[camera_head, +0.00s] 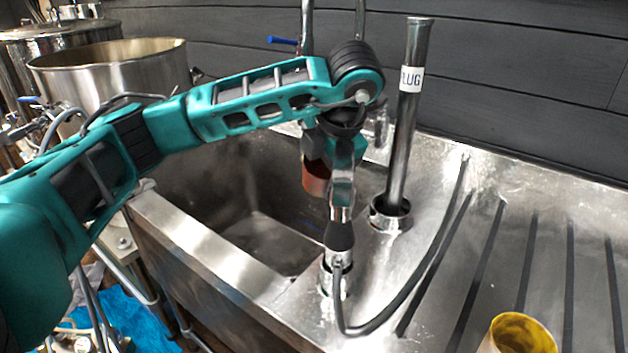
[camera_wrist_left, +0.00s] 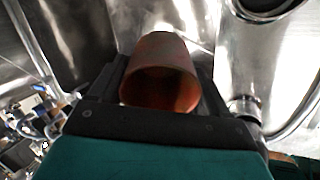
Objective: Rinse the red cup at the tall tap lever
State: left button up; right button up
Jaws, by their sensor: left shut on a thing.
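The red cup (camera_head: 315,180) is in my left gripper (camera_head: 328,158), over the steel sink basin (camera_head: 260,225) and partly hidden behind the gripper and a spray nozzle. In the left wrist view the cup (camera_wrist_left: 158,62) sits between the two dark fingers, its open mouth toward the camera; I see no water in it. The tall tap (camera_head: 306,25) rises at the back of the sink, with a blue lever (camera_head: 283,40) pointing left. My forearm hides the tap's lower part. My right gripper is not in view.
A dark standpipe labelled PLUG (camera_head: 409,100) stands upright right of the cup. A spray nozzle (camera_head: 340,235) with a looping hose stands at the sink's front right. A yellow cup (camera_head: 517,335) is on the ribbed drainboard (camera_head: 545,230). A large steel pot (camera_head: 120,75) is at the left.

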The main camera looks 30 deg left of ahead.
aim_at(322, 172)
pick_arm(q)
jog(key=shift+w+d+r, duration=0.2)
jog(key=shift+d+r, duration=0.2)
jog(key=shift+d, duration=0.2)
jog(key=shift+w, duration=0.25)
jog(key=w+a+f, duration=0.2)
jog(key=w+a, duration=0.7)
jog(key=w, duration=0.1)
jog(key=shift+f, duration=0.4)
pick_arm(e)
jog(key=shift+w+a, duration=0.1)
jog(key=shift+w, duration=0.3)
pick_arm(q)
jog(key=shift+w+a, duration=0.1)
jog(key=s+d, duration=0.5)
jog(key=s, duration=0.1)
jog(key=shift+d, duration=0.2)
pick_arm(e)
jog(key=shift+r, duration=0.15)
pick_arm(q)
jog(key=shift+r, duration=0.15)
dwell(1.1)
